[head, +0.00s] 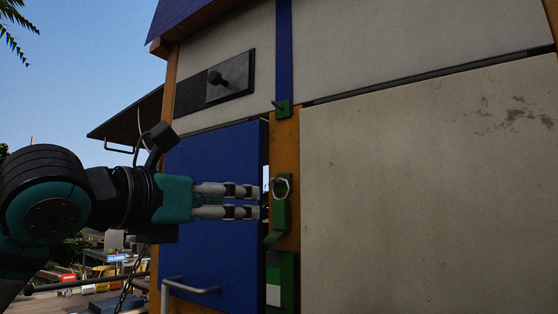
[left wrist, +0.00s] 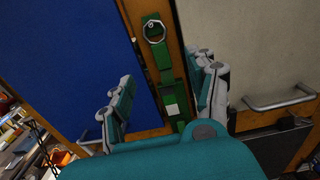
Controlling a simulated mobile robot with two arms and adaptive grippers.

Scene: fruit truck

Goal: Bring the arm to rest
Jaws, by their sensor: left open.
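My left gripper (head: 258,201) reaches in from the left in the head view, in front of the blue door panel (head: 215,255). Its fingers point right and end near the orange post with the green latch (head: 281,215). In the left wrist view the fingers (left wrist: 165,100) are spread apart with nothing between them. The green latch (left wrist: 158,55) with its metal ring shows beyond them. I cannot tell whether the fingertips touch the door or latch. The right gripper is not in view.
A large pale panel (head: 430,200) fills the right side. A metal handle (head: 190,287) sits low on the blue door. A dark plate with a knob (head: 230,78) is above it. Signs and crates (head: 115,258) stand at the lower left. Open sky lies at the upper left.

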